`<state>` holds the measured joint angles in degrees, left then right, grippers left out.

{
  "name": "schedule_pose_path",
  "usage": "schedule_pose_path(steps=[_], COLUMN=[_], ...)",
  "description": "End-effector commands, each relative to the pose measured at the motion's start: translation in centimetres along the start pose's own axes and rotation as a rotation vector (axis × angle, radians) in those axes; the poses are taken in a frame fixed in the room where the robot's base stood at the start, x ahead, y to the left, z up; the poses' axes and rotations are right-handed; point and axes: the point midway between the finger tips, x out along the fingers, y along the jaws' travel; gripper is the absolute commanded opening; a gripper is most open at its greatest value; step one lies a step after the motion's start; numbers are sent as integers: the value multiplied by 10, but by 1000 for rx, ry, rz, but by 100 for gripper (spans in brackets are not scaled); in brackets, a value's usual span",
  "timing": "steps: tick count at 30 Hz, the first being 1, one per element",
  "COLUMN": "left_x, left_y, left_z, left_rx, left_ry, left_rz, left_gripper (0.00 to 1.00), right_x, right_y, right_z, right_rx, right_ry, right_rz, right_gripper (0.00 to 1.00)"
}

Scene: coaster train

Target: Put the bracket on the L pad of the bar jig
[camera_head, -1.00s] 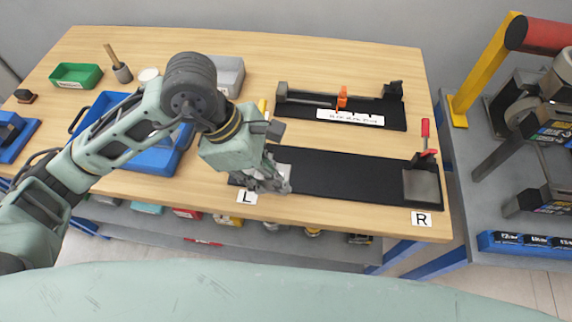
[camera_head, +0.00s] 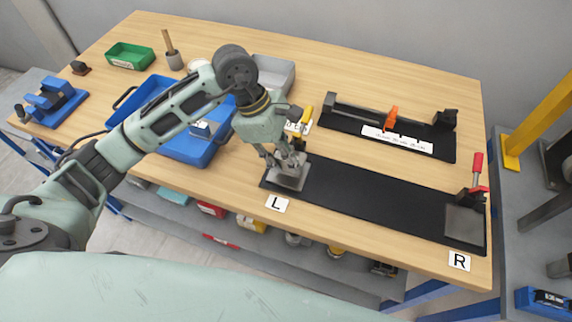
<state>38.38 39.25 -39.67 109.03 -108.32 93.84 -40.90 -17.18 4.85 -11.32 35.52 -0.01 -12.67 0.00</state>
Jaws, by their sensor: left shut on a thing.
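The bar jig (camera_head: 375,203) is a long black plate along the front of the wooden table. Its grey L pad (camera_head: 288,183) is at the left end, behind the L label (camera_head: 276,204). Its grey R pad (camera_head: 464,224) is at the right end. My left gripper (camera_head: 286,168) points down at the L pad and is shut on a grey metal piece, apparently the bracket. The fingers hide most of it, and I cannot tell whether it touches the pad. My right gripper is not in view.
A red-handled clamp (camera_head: 477,172) stands by the R pad. A second black fixture (camera_head: 345,120) with an orange part lies behind. A blue tray (camera_head: 186,147) is left of my gripper, and a grey bin (camera_head: 272,75) is behind it. Open wood lies at the back.

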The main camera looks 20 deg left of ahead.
Motion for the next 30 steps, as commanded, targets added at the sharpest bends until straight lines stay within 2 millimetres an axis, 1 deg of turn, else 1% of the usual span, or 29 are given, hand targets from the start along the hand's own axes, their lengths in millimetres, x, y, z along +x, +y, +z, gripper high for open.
schedule_pose_path(steps=[1, 3, 5, 13, 17, 18, 24, 30], left_x=[11, 21, 26, 26, 30, 30, 29, 29], left_y=[-1, 0, 0, 0, 0, 0, -1, -1], left_z=[-3, -8, -10, -10, -12, -12, -12, -12], left_rx=[-1, -1, 0, 1, 1, 0, 0, 0], left_ry=[-3, -2, -2, -1, -1, 1, 1, 1], left_rz=[-2, -2, -1, 1, 1, 0, -1, -1], left_gripper=[0, 0, 0, 0, 0, 18, 36, 36], right_x=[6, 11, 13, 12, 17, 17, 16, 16], right_y=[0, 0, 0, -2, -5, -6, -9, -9], right_z=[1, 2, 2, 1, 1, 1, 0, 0], right_rx=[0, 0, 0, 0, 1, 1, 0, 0], right_ry=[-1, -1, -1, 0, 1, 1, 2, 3], right_rz=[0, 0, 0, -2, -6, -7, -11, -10], right_gripper=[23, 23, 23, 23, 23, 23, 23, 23])
